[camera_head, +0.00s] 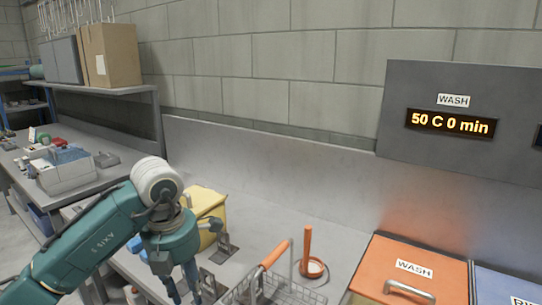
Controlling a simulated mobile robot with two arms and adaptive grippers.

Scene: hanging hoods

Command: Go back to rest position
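My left arm comes in from the left. Its gripper (183,288) points down over the metal counter, in front of a yellow container (208,206). The fingers are small and partly cut by the lower edge, so I cannot tell whether they are open or shut. No held object shows clearly. My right gripper is not in view.
A wire basket (275,292) with an orange handle and an upright orange rod (307,250) stand near the gripper. An orange WASH lid (410,270) lies to the right, below a panel (455,100). A side bench (75,175) and shelf boxes (110,55) are at left.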

